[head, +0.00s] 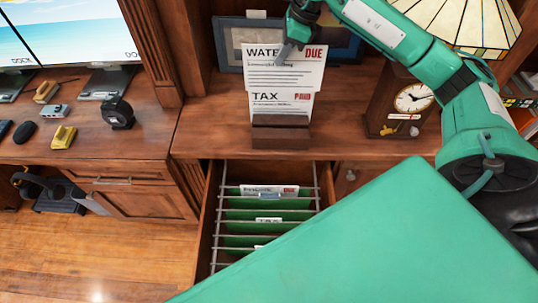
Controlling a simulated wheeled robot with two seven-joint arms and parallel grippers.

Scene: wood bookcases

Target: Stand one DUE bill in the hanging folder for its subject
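A white bill headed WATER with a red DUE mark (283,76) is in the air above the letter holder. A TAX bill marked PAID (280,106) stands in the wooden letter holder (281,134). Below, an open drawer (208,222) holds several green hanging folders (262,215) on rails. A paper with a red mark (275,190) stands at the rearmost folder. The folder tabs are too small to read. My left gripper is out of view.
A clock (413,98) and a lamp (455,28) stand right of the holder. A dark blue frame (232,45) leans behind the bill. My green body part hides the drawer's front right.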

